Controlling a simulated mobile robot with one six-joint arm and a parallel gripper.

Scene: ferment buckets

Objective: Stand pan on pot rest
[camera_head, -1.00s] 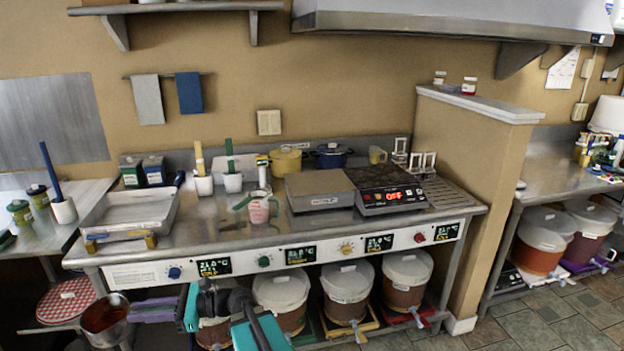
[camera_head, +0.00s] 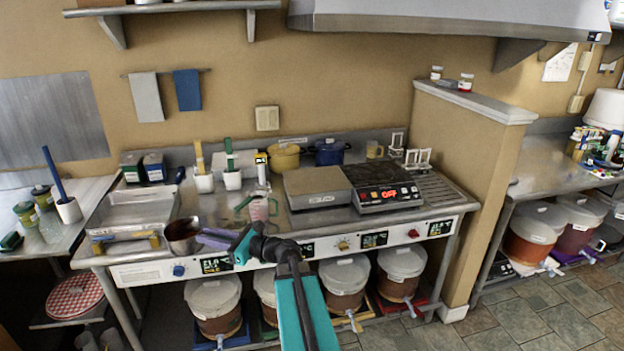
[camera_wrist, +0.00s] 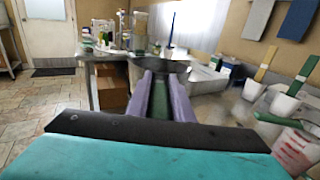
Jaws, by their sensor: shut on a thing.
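A small steel pan (camera_head: 182,238) with a reddish-brown inside is at the counter's front edge, left of the middle. My gripper (camera_head: 214,239), with purple fingers, is shut on its handle from the right. In the wrist view the pan (camera_wrist: 165,68) shows as a dark rim beyond my fingers (camera_wrist: 160,95). The pan looks about level; I cannot tell whether it touches the counter. A low wooden piece with a blue end (camera_head: 125,237) lies along the front of the steel tray. It may be the pot rest, but I cannot tell for sure.
The steel tray (camera_head: 137,195) is left of the pan. A measuring jug (camera_head: 262,210), white pots (camera_head: 204,183), a scale (camera_head: 318,188) and a hotplate (camera_head: 385,183) stand to the right. Lidded buckets (camera_head: 214,297) stand beneath the counter.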

